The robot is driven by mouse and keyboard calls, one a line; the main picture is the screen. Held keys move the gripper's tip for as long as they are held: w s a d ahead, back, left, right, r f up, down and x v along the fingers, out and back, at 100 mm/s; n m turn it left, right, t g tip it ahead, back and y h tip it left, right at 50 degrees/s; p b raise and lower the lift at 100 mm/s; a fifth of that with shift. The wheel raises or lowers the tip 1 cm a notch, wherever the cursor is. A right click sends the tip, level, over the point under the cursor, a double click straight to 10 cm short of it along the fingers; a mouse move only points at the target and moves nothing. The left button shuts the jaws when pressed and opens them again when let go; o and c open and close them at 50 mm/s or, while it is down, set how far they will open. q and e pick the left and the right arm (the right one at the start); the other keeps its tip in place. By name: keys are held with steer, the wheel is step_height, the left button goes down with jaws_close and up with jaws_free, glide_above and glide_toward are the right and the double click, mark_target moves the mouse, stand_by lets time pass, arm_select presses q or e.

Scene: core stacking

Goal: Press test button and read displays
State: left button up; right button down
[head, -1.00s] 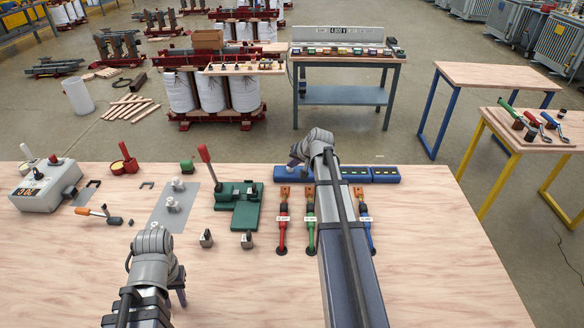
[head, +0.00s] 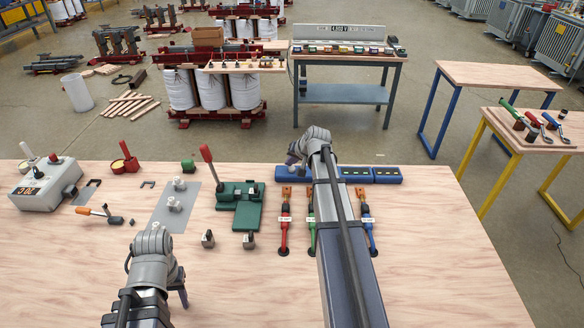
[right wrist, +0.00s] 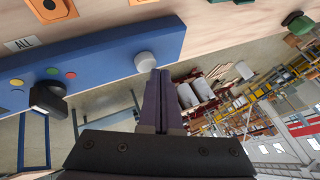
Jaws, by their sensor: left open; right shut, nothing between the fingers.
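The blue panel (head: 385,175) lies along the far edge of the table. In the right wrist view this blue panel (right wrist: 95,62) carries a round white button (right wrist: 145,62), coloured dots and a black knob (right wrist: 48,99). My right gripper (right wrist: 161,72) is shut and empty, its tips at the button; I cannot tell whether they touch. In the head view my right gripper (head: 293,160) is partly hidden by its arm. A display (head: 340,29) on the far bench shows blurred digits. A grey control box (head: 47,186) shows orange digits. My left gripper (head: 178,294) is open over the near table.
Red, green and blue probes (head: 285,215) lie below the panel. A green fixture with a red lever (head: 209,165), a grey plate (head: 170,210) and an orange-handled tool (head: 95,211) lie left. The table's right part is clear.

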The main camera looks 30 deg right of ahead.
mark_target(291, 168)
arm_select(q)
steer(key=shift+s+a+f, duration=0.1)
steer(key=shift+s+a, duration=0.05)
steer(key=shift+s, duration=0.1)
arm_select(e)
steer(key=shift+f, duration=0.1)
arm_select(q)
steer(key=shift+w+r+p, duration=0.1)
steer(key=shift+r+p, duration=0.3)
steer(key=shift+p, duration=0.1)
arm_select(e)
steer(key=shift+w+r, duration=0.1)
steer(key=shift+r, duration=0.25)
arm_select(q)
step_height(291, 168, up, 5)
steer(key=p, duration=0.4)
steer(key=shift+w+f+p, duration=0.15)
steer(key=shift+p, duration=0.2)
arm_select(e)
step_height(291, 168, up, 5)
steer(key=shift+f, duration=0.15)
arm_select(q)
steer(key=shift+f, duration=0.1)
arm_select(e)
steer(key=shift+f, duration=0.1)
